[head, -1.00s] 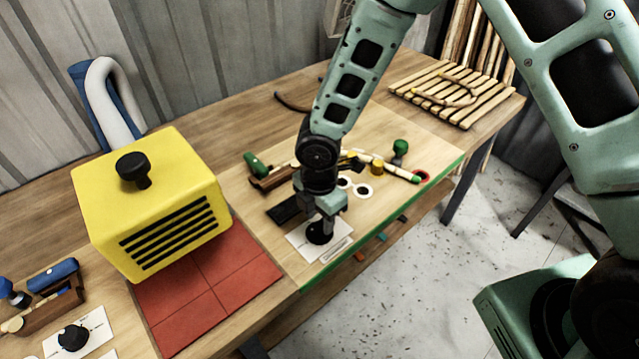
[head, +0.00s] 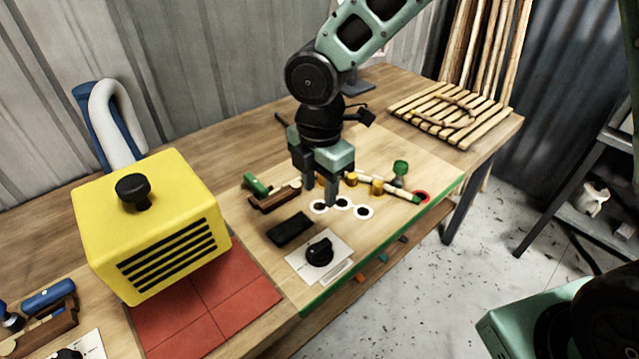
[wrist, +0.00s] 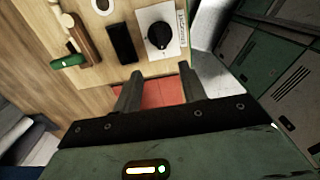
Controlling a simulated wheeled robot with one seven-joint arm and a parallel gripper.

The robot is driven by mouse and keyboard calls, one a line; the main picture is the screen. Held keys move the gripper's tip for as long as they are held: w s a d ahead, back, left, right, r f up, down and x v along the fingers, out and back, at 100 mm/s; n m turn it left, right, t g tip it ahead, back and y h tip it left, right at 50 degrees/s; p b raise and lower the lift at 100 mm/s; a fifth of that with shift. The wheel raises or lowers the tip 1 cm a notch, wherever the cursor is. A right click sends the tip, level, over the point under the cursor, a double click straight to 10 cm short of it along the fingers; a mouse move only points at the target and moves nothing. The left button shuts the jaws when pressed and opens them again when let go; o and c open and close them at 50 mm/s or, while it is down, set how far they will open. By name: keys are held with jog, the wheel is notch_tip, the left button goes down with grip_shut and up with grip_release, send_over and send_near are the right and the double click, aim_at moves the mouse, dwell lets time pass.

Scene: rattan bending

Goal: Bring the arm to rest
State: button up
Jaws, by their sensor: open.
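My gripper (head: 325,192) hangs over the wooden workbench board (head: 400,214) in the head view, pointing down. Its two fingers are apart with nothing between them, and they are clear of the black knob (head: 319,252) on the white card. The knob also shows beyond the fingers in the wrist view (wrist: 158,36), where my gripper (wrist: 156,84) has an empty gap with red tile visible through it.
A black block (head: 290,229), a green-ended rod (head: 408,194) and a brown wooden piece (head: 274,197) lie near my gripper. A slatted rack (head: 450,112) is at back right.

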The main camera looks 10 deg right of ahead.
dwell(0.3)
jog(key=s+d+r+m, duration=0.2)
jog(key=s+r+m, duration=0.1)
jog(key=s+m, duration=0.5)
jog(key=s+d+r+m, duration=0.1)
jog(key=s+r+m, duration=0.2)
jog(key=s+m, duration=0.5)
jog(key=s, duration=0.3)
jog(key=shift+s+d+y+b, duration=0.3)
jog(key=shift+d+b, duration=0.05)
jog(key=shift+d, duration=0.05)
